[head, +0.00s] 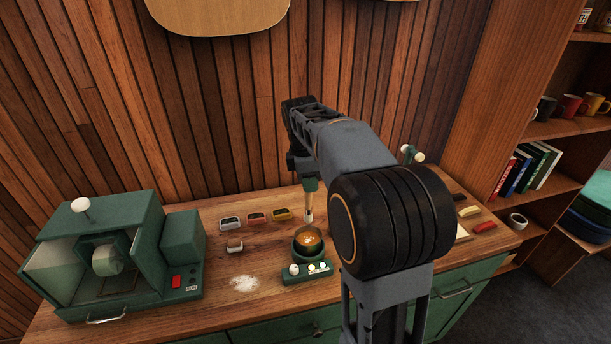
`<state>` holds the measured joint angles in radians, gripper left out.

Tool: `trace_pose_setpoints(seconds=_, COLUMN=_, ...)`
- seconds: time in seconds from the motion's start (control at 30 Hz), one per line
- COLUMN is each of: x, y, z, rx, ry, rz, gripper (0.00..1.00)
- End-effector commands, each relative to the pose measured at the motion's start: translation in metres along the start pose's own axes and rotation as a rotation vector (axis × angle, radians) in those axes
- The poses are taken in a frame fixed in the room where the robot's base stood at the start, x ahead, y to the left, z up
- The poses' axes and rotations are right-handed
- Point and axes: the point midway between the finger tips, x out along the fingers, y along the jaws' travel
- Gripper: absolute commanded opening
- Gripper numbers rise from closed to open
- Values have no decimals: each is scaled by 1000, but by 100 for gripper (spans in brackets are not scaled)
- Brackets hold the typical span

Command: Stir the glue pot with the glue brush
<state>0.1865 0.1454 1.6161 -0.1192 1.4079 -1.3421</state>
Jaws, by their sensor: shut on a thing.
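The glue pot (308,250) is a round dark green pot with brown glue inside, standing on the wooden bench. My gripper (308,187) is above the pot, mostly hidden behind my arm, and is shut on the glue brush (309,205).
A green control box (307,271) with knobs sits in front of the pot. A green machine (110,255) stands at the left. Small coloured tins (257,218) and white powder (243,283) lie left of the pot. Shelves (560,130) stand at the right.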

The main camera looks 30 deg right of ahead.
Motion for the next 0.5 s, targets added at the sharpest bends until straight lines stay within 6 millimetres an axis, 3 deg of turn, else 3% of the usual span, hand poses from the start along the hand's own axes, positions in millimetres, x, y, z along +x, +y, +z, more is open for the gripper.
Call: trace_pose_setpoints(seconds=0.5, x=28, y=0, z=-3, rx=1, ry=0, rz=-1, gripper=0)
